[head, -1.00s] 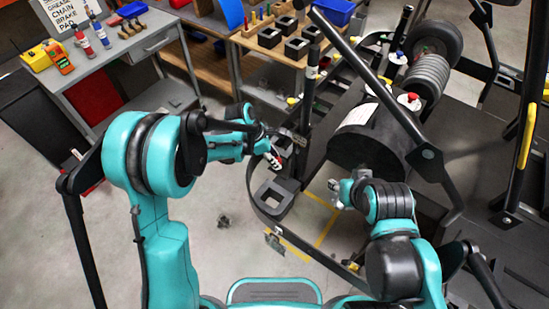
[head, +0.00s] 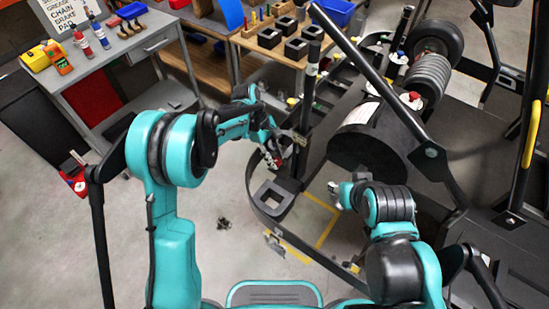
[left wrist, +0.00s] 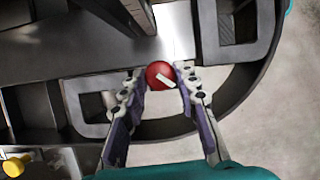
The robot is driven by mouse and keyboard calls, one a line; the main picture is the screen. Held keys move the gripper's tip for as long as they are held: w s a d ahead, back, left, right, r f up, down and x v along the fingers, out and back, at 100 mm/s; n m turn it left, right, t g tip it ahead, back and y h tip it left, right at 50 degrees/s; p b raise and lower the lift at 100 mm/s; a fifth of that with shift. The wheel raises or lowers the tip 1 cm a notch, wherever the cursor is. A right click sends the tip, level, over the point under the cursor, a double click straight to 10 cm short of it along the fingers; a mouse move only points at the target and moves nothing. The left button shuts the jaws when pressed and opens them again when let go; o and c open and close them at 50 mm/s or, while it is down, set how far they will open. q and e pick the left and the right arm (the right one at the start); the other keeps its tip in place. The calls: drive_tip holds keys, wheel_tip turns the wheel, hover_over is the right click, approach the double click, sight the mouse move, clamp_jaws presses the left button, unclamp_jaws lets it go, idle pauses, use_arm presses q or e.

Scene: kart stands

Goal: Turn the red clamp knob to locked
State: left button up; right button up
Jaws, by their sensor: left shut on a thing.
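The red clamp knob (left wrist: 160,74) is a small round knob with a white bar marking that slants down to the right in the left wrist view. It sits at the grey metal frame of the kart stand, between the two fingers of my left gripper (left wrist: 161,82). The fingers are shut on its sides. In the head view my left gripper (head: 272,156) points down at the stand's near left corner, and the arm and fingers mostly hide the knob. My right gripper (head: 335,187) hangs in front of the black drum, small and partly hidden by its wrist.
A black square-holed block (head: 273,198) sits on the stand just below my left gripper. A black upright post (head: 308,95) stands close behind it. The black drum (head: 368,150) is to the right, with a red button (head: 414,97) beyond it.

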use_arm(q)
drive_tip(key=m+y, duration=0.1)
drive_tip(key=m, duration=0.1)
drive_tip(key=m+g, duration=0.1)
drive_tip(key=m, duration=0.2)
drive_tip(key=shift+w+d+f+m+g+y, duration=0.1)
drive_tip(key=shift+w+d+m+g+y, duration=0.05)
drive_tip(key=shift+m+g+y, duration=0.2)
drive_tip(key=shift+d+m+y, duration=0.15)
drive_tip(key=shift+m+y, duration=0.7)
drive_tip(key=shift+m, duration=1.2)
drive_tip(key=o, duration=1.2)
drive_tip(key=shift+c, duration=0.2)
drive_tip(key=v, duration=1.2)
drive_tip(key=shift+w, duration=0.25)
